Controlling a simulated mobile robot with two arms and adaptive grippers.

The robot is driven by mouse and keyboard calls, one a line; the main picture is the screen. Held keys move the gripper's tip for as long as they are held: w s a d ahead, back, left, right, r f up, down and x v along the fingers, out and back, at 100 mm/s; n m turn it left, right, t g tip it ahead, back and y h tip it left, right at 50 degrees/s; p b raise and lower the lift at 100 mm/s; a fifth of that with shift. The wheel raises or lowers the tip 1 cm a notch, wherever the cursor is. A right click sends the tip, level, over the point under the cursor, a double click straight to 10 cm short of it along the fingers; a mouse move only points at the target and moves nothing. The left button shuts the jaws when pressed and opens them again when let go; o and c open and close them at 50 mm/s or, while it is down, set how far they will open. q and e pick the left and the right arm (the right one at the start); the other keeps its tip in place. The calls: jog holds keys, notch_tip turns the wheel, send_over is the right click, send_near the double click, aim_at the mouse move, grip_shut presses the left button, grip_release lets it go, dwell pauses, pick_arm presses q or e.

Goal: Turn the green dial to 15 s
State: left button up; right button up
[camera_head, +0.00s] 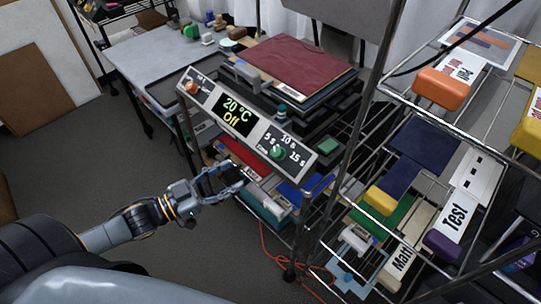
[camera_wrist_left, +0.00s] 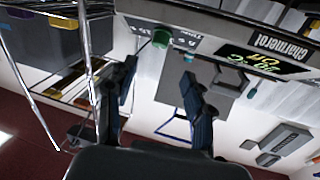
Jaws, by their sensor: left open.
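The green dial (camera_head: 278,153) sits at the right end of the press's slanted control panel (camera_head: 212,97), among the marks 5 s, 10 s and 15 s. Which mark it points to is too small to tell. The display (camera_head: 236,115) reads 20 °C and Off. My left gripper (camera_head: 236,178) is open and empty, in front of and below the panel, left of the dial. In the left wrist view the green dial (camera_wrist_left: 162,38) shows beyond and between the open fingers of my left gripper (camera_wrist_left: 158,74), apart from them. My right gripper is not in view.
An orange-red knob (camera_head: 192,87) is at the panel's left end. A dark red plate (camera_head: 295,66) lies on top of the press. A wire rack (camera_head: 345,195) with colored sponges and boxes stands at right. A grey table (camera_head: 150,55) is behind left.

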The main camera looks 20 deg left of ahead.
aim_at(278, 153)
pick_arm(q)
jog(key=p+x, duration=0.1)
jog(key=x, duration=1.1)
jog(key=shift+w+d, duration=0.2)
jog(key=shift+w, duration=0.1)
grip_shut()
